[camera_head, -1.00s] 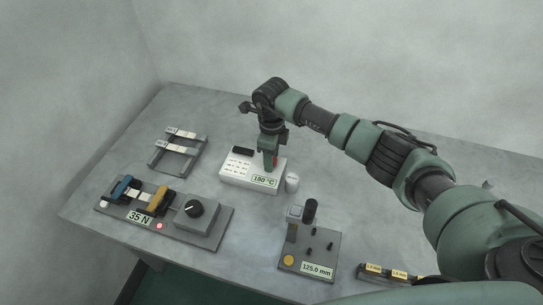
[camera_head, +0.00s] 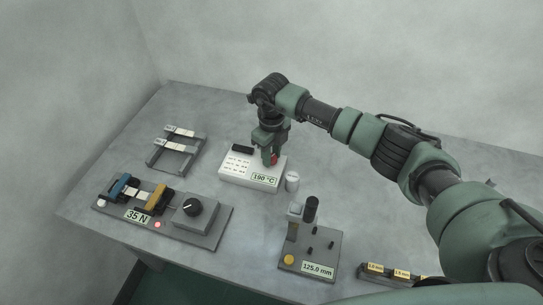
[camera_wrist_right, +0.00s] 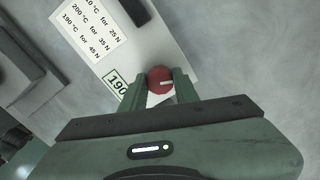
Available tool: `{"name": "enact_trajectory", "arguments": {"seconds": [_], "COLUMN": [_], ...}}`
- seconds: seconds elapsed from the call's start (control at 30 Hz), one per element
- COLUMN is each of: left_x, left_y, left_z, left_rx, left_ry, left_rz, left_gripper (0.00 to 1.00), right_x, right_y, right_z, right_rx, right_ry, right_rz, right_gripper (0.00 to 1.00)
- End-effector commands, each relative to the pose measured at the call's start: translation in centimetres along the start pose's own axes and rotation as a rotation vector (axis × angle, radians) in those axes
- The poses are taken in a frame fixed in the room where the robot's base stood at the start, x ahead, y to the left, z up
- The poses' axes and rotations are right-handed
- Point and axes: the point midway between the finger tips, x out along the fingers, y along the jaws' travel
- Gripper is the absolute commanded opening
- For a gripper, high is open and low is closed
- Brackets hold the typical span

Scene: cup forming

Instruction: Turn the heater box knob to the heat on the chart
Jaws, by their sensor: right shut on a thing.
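The white heater box (camera_head: 228,179) stands mid-table in the head view, and its display (camera_head: 264,178) reads 190 °C. The red knob (camera_head: 275,158) is on its right part. In the wrist view the knob (camera_wrist_right: 160,76) has a white mark and sits between both fingers. My right gripper (camera_head: 270,156) is shut on it from above. The printed chart (camera_wrist_right: 92,28) on the box pairs heats with forces. Readable lines include 200 °C for 35 N and 190 °C for 45 N; the top line is partly cut off. My left gripper is out of view.
A grey device with a black dial (camera_head: 193,207) stands front left, its label (camera_head: 137,216) reading 35 N. A white cup-like cylinder (camera_head: 292,181) stands close right of the heater box. A grey fixture (camera_head: 310,250) reading 125.0 mm is in front. A rack (camera_head: 177,150) is behind left.

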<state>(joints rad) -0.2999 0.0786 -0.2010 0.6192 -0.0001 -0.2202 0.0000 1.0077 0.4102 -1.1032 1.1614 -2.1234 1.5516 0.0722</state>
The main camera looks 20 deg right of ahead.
Motion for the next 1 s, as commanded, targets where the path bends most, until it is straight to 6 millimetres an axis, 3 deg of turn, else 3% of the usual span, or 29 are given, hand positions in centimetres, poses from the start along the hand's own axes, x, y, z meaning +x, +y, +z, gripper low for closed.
{"name": "enact_trajectory", "arguments": {"seconds": [0.6,1.0], "left_x": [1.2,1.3], "left_y": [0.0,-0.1], "left_z": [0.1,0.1], "left_rx": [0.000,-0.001], "left_ry": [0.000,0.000], "left_rz": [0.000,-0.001], "left_gripper": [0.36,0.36], "right_x": [-0.1,-0.1], "right_y": [-0.1,-0.1], "right_z": [0.1,0.0], "right_rx": [0.583,0.871], "right_ry": [-0.002,-0.002], "right_rz": [-0.002,-0.001], "right_gripper": [0.00,0.00]}}
